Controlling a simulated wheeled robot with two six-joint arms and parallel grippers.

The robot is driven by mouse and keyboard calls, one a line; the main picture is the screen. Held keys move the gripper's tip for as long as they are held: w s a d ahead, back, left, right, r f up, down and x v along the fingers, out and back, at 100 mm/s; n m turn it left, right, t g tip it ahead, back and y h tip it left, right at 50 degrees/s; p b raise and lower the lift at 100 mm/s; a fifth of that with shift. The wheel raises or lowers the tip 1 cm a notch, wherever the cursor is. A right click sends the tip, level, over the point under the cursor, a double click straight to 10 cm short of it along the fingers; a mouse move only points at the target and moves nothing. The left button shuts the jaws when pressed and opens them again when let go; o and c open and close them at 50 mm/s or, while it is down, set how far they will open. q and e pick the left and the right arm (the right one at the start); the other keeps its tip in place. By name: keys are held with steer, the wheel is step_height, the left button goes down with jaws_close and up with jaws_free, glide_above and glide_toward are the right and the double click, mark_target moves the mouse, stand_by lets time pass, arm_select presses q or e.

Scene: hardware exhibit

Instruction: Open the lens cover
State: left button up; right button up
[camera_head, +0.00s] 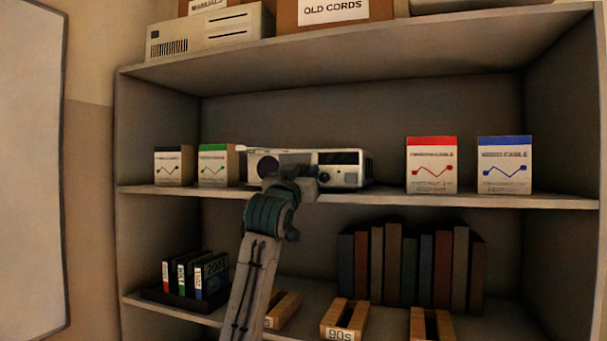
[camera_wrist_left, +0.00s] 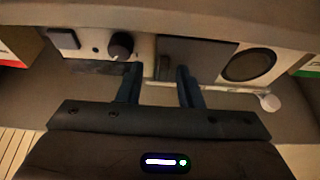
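A beige projector-like device (camera_head: 345,178) stands on the middle shelf, with a round dark opening on its left and a dark window and knob on its right. The left wrist view shows its front close up, with a dark square panel (camera_wrist_left: 205,55), apparently the lens cover, between the round opening (camera_wrist_left: 248,65) and the knob (camera_wrist_left: 121,46). My left gripper (camera_wrist_left: 160,75) is open, its fingers apart in front of the device, one overlapping the panel's edge; contact cannot be told. My left gripper (camera_head: 300,175) also hides part of the device in the head view. My right gripper is out of view.
A green-topped box (camera_head: 212,170) and a dark-topped box (camera_head: 170,168) stand left of the device. Red-topped (camera_head: 431,170) and blue-topped (camera_head: 504,170) boxes stand right, past a clear stretch of shelf. Books (camera_head: 410,265) fill part of the shelf below.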

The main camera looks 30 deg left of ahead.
arm_select(q)
steer(key=shift+s+f, duration=0.2)
steer(key=shift+s, duration=0.05)
steer(key=b+v, duration=0.5)
steer(key=v, duration=0.5)
steer(key=shift+d+b, duration=0.15)
steer(key=shift+b, duration=0.2)
